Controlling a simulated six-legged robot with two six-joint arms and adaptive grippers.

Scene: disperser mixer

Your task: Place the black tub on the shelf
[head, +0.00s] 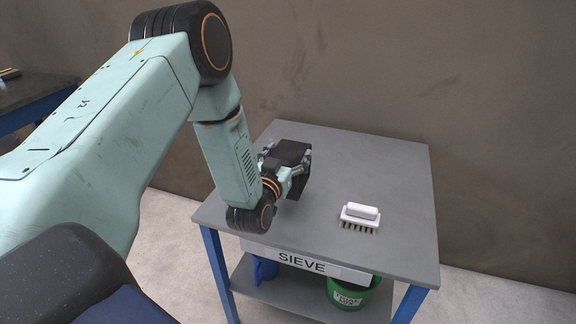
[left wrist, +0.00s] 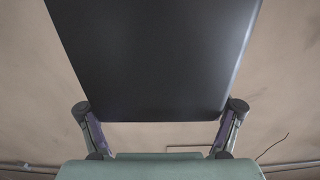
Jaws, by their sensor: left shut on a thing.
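The black tub (head: 288,152) shows in the head view at the left part of the grey table top, partly hidden by my left arm. My left gripper (head: 287,172) is shut on it. In the left wrist view the tub (left wrist: 155,60) fills the upper middle as a dark flat face between the two fingers of my left gripper (left wrist: 165,118). I cannot tell whether the tub touches the table top. The lower shelf (head: 300,300) of the table is partly seen under the top. My right gripper is in neither view.
A white brush (head: 360,214) lies on the right of the table top (head: 385,170). A sign reading SIEVE (head: 303,263) hangs on the front edge. A blue container (head: 264,270) and a green bucket (head: 350,292) stand on the lower shelf. A wall is behind.

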